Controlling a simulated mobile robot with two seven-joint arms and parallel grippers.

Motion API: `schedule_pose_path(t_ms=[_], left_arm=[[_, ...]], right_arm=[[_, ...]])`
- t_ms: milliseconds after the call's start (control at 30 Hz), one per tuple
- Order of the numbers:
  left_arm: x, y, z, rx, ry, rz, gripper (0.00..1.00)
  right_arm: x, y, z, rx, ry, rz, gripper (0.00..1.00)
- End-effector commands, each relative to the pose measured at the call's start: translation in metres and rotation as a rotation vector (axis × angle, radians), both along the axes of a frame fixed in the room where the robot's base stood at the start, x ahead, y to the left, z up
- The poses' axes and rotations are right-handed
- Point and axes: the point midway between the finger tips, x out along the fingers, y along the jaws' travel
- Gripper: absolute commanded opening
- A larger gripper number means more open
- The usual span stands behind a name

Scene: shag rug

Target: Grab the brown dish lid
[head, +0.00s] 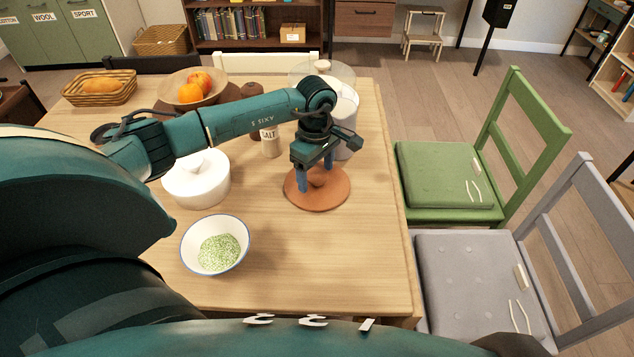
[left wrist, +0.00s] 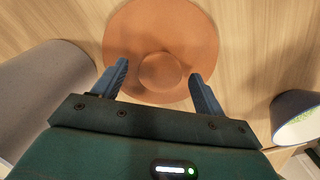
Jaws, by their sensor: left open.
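The brown dish lid (head: 330,198) lies on the wooden table near its right edge, a flat round disc with a round knob in the middle. My left gripper (head: 316,186) is over the lid, pointing down, with its blue fingers apart. In the left wrist view the lid (left wrist: 160,25) shows its knob (left wrist: 160,72) between the two open fingers (left wrist: 158,85). The fingers do not touch the knob there. Whether the fingertips touch the lid's disc cannot be told. My right gripper is not in view.
A white bowl with green contents (head: 216,245) and a white lidded pot (head: 196,185) stand left of the lid. A salt shaker (head: 270,143) and a white canister (head: 345,112) stand behind. A green chair (head: 445,175) and a grey chair (head: 475,285) are at right.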

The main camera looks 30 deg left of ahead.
Motion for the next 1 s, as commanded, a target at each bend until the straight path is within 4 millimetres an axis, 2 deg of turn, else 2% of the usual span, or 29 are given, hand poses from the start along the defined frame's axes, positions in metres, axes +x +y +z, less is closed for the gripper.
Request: schedule_pose_path(t_ms=[100, 767, 1000], left_arm=[[0.0001, -0.0002, 0.0002, 0.0, 0.0, 0.0, 0.72], [0.0002, -0.0002, 0.0008, -0.001, -0.001, 0.0, 0.18], [0.0007, -0.0002, 0.0032, -0.001, -0.003, 0.0, 0.18]], right_arm=[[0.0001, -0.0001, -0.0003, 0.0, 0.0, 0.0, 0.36], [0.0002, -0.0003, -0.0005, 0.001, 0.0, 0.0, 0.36], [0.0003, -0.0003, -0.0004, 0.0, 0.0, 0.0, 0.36]])
